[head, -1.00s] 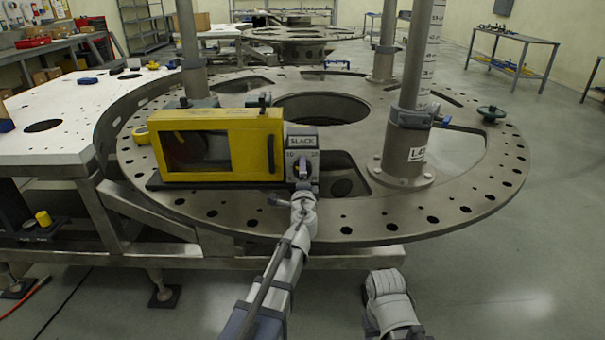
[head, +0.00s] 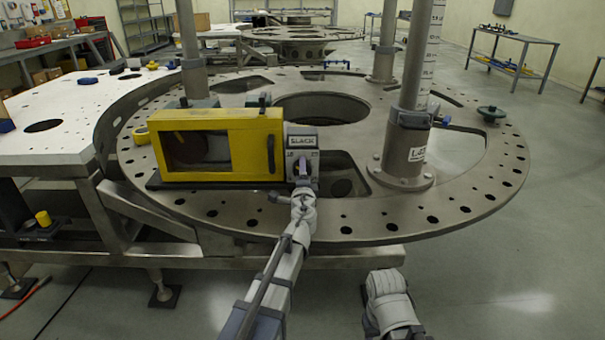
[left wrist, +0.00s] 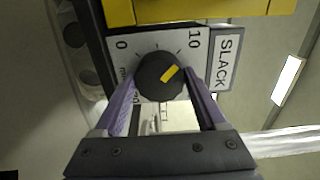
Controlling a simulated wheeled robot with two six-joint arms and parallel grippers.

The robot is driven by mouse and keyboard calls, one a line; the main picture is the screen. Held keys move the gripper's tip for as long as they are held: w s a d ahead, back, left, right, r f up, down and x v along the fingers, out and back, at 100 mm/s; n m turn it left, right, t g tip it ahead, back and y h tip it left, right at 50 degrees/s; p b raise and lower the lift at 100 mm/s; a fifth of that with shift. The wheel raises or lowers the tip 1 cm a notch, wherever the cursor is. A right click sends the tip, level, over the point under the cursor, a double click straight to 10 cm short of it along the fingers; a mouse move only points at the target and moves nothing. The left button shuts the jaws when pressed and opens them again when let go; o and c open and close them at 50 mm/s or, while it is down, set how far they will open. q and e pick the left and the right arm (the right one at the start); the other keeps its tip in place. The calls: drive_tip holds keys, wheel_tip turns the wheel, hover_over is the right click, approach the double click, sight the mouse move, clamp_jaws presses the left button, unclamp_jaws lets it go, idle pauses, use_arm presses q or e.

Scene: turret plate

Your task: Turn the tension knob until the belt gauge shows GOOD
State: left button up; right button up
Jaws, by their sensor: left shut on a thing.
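The tension knob (left wrist: 160,77) is a dark round dial with a yellow pointer mark, on a white scale plate marked 0 and 10. Its mark points up and right, toward the 10 side, in the left wrist view. The belt gauge sign (head: 302,141) reads SLACK; the same sign (left wrist: 225,61) stands beside the scale in the left wrist view. My left gripper (head: 303,172) is shut on the knob, one purple finger on each side. In the head view it hides much of the knob. My right gripper (head: 388,290) hangs low in front of the plate; its fingers cannot be made out.
A yellow housing (head: 246,142) with a dark window adjoins the knob panel on the left. The round metal turret plate (head: 375,231) carries tall posts, one (head: 408,152) standing to the right of the panel. The floor at the lower right is clear.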

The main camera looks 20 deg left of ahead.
use_arm(q)
drive_tip(key=shift+c, duration=0.9)
drive_tip(key=shift+m, duration=0.3)
drive_tip(key=m, duration=0.3)
drive_tip(key=shift+m, duration=0.4)
drive_tip(key=m, duration=0.4)
drive_tip(key=shift+m, duration=0.3)
drive_tip(key=o, duration=1.3)
